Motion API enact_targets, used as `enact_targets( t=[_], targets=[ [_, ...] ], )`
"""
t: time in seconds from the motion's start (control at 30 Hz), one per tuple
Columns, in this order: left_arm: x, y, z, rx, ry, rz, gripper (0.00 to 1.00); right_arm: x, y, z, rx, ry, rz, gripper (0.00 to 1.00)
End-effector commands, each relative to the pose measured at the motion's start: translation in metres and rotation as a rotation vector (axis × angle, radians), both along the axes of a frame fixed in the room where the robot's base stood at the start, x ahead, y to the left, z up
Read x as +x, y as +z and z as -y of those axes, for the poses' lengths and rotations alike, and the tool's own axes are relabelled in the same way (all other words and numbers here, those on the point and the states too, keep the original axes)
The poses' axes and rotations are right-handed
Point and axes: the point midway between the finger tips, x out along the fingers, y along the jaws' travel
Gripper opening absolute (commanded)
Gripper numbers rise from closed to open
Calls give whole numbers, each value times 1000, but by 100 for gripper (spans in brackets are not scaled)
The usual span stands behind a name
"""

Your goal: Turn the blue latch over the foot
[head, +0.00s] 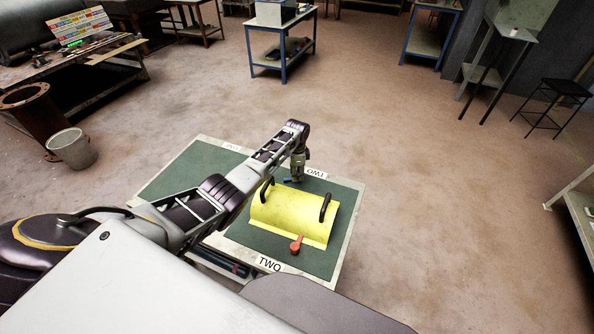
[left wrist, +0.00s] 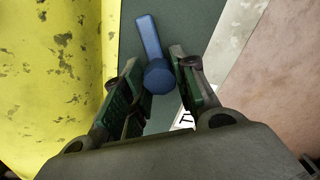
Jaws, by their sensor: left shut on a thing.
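The yellow cover (head: 285,214), with two black handles, sits on the green table top. The blue latch (head: 290,180) is at its far side, partly hidden by my left gripper (head: 298,177). In the left wrist view the blue latch (left wrist: 150,40) has a round knob end between the fingers of my left gripper (left wrist: 160,82). Its arm points up the picture over green surface, beside the worn yellow cover (left wrist: 55,65), with a gap between them. My left gripper is shut on the latch. The cover's foot near the latch is not clear. My right gripper is not in view.
A red latch (head: 297,244) is at the cover's near side. The green-topped table (head: 190,170) has a pale rim and "TWO" labels (head: 268,264). A white bucket (head: 72,149) stands on the floor to the left. The floor right of the table is clear.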

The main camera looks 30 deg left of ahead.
Motion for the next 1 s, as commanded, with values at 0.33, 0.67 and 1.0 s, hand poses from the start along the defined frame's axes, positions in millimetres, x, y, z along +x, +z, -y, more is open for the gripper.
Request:
enact_targets(
  t=[0.33, 0.67, 1.0],
  targets=[
    [0, 3, 1, -1, 299, 0, 4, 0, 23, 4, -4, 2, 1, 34],
    [0, 2, 1, 0, 586, 0, 4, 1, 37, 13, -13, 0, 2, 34],
    [1, 2, 1, -1, 859, 1, 4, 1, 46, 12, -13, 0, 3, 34]
  ],
)
